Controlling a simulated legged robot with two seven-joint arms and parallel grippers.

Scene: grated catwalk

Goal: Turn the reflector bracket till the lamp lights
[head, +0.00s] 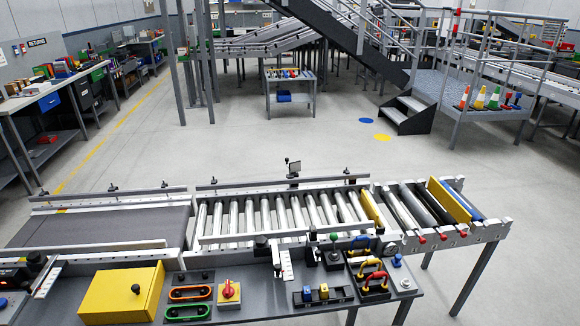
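A small dark plate on a short post (293,169) stands at the far rail of the roller conveyor, near its middle; it looks like the reflector bracket, but it is too small to tell which way it faces. A black block (262,247) sits at the near rail roughly opposite, beside a white marked strip (287,266). It may be the sensor. I cannot make out a lit lamp. Neither of my grippers shows in the head view.
The roller conveyor (280,215) joins a dark belt (110,232) at left. The near ledge carries a yellow box (121,293), a red knob (228,290), a green-topped lever (334,246) and several handles. Stairs (405,112) and open floor lie beyond.

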